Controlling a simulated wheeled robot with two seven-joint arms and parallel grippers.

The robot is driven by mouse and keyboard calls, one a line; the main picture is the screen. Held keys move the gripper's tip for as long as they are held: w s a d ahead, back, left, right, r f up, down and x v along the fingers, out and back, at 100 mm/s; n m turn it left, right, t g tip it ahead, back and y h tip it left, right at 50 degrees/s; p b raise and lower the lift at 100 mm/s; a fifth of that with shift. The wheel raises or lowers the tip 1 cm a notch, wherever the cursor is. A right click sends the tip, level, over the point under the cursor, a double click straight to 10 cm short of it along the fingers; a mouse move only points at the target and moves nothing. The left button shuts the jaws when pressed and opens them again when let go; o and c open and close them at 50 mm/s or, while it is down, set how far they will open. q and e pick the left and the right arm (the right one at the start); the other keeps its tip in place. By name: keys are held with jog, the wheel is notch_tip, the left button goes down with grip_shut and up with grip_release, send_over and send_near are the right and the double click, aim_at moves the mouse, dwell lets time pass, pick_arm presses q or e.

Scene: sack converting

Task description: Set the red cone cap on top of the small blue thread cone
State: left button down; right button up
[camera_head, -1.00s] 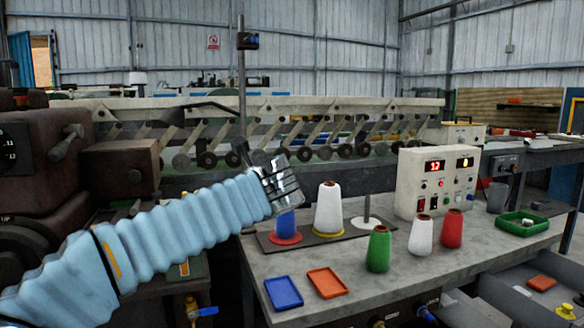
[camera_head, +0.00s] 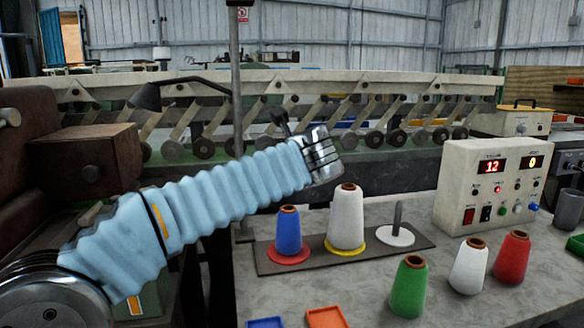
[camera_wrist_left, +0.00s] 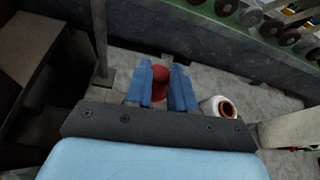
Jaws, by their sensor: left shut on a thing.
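The small blue thread cone (camera_head: 288,232) stands upright on a red disc (camera_head: 288,254), its brown top bare. My left gripper (camera_head: 322,158) is above and to the right of it in the head view, near the height of the taller white cone's top; its fingers are hidden there behind its housing. In the left wrist view, the blue fingers (camera_wrist_left: 161,88) are shut on a red piece (camera_wrist_left: 160,74), which I take as the red cone cap. The cap is hidden in the head view, and the blue cone cannot be made out in the wrist view. My right gripper is not in view.
The white cone (camera_head: 346,218) stands on a yellow disc beside the blue one; a bare spindle (camera_head: 398,216) is to its right. Green (camera_head: 408,288), white (camera_head: 468,268) and red (camera_head: 513,258) cones stand in front. A control box (camera_head: 492,190) is at right. A vertical post (camera_head: 236,90) rises behind my arm.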

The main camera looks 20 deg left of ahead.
pick_arm(q)
jog(key=shift+s+f, duration=0.1)
jog(key=shift+f, duration=0.05)
jog(key=b, duration=0.3)
send_over(290, 212)
jog(key=shift+f, duration=2.3)
jog(key=shift+f+b, duration=0.3)
jog(key=shift+f, duration=0.2)
jog(key=c, duration=0.9)
grip_release()
